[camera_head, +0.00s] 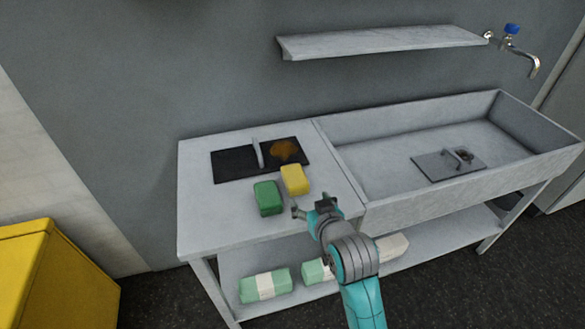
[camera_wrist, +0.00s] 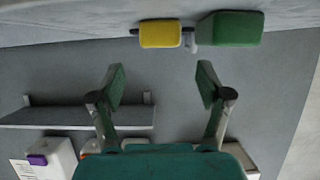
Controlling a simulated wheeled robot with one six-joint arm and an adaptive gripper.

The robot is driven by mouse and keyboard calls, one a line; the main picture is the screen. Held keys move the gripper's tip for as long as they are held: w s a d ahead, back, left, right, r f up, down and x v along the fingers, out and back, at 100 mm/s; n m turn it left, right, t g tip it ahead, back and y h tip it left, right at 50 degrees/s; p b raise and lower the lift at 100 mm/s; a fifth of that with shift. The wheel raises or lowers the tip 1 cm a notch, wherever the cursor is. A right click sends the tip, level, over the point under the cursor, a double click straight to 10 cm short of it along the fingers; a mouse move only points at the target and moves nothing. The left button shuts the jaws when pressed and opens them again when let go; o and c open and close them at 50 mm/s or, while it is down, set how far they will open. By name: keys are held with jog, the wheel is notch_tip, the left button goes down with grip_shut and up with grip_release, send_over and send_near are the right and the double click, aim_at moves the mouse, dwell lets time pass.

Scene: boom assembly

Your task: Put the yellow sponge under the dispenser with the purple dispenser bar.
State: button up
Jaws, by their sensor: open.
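The yellow sponge (camera_head: 295,179) lies on the left worktop, touching or very close to a green sponge (camera_head: 268,198). In the wrist view, which looks upside down, the yellow sponge (camera_wrist: 160,33) and green sponge (camera_wrist: 232,28) show at the top. My gripper (camera_head: 312,207) is open and empty near the worktop's front edge, in front of the sponges and apart from them. Its spread fingers (camera_wrist: 161,84) show in the wrist view. A white dispenser with a purple bar (camera_wrist: 37,160) is at the lower left of the wrist view. No dispenser shows in the head view.
A black mat (camera_head: 235,164) with an upright grey piece and a brown stain lies behind the sponges. A sink basin (camera_head: 385,165) is on the right, under a wall shelf (camera_head: 380,42). Packs (camera_head: 265,285) lie on the lower shelf. A yellow bin (camera_head: 60,275) stands left.

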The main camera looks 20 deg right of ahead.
aim_at(299, 185)
jog(key=shift+s+r, duration=0.1)
jog(key=shift+r, duration=0.05)
jog(key=shift+w, duration=0.25)
jog(key=x, duration=1)
jog(key=shift+w+r, duration=0.1)
jog(key=shift+w, duration=0.1)
jog(key=c, duration=0.8)
jog(key=shift+r, duration=0.1)
